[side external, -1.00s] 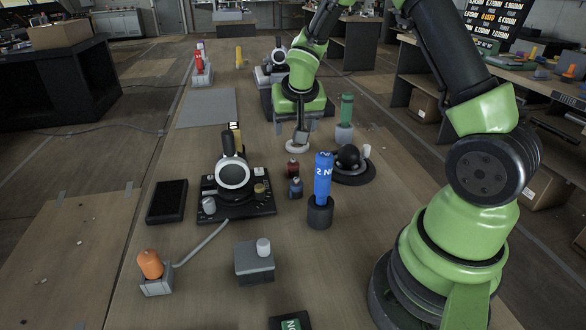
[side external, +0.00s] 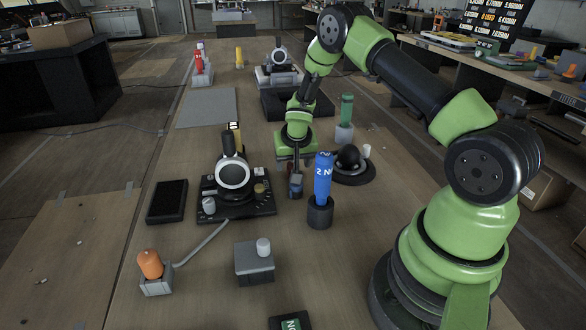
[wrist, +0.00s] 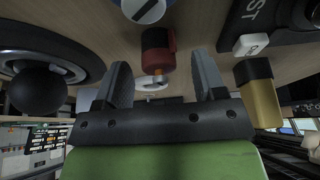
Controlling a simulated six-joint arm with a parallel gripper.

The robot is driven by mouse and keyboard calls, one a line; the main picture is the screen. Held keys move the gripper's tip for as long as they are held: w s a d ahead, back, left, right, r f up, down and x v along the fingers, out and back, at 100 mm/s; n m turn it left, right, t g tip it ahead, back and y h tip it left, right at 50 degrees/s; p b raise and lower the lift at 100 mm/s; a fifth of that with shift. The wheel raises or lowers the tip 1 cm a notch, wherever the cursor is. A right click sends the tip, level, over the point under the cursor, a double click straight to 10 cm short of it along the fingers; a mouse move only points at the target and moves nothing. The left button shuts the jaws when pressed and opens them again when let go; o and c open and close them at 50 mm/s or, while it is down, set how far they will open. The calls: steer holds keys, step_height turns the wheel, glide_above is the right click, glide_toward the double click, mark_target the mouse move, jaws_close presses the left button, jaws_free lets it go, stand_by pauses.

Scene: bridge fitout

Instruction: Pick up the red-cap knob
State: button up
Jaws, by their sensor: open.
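The red-cap knob (wrist: 157,48) stands between the spread fingers in the wrist view, near their tips, with a small silver part at one end. I cannot tell whether a finger touches it. In the side view it is almost fully hidden behind my gripper (side external: 295,172), which points down at the table there. My gripper also shows in the wrist view (wrist: 160,72), open and with nothing gripped. The blue-cap knob (side external: 296,187) stands close in front of the fingers, and its blue top (wrist: 146,9) shows at the wrist view's upper edge.
A blue cylinder in a dark holder (side external: 320,211) stands close to the right. A round black base with a ball (side external: 352,173) is behind it. A black console with a white-ringed dial (side external: 235,200) sits to the left.

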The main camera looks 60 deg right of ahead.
steer(key=shift+w+d+f, duration=0.15)
steer(key=shift+f, duration=0.3)
steer(key=c, duration=1)
steer(key=shift+r, duration=0.1)
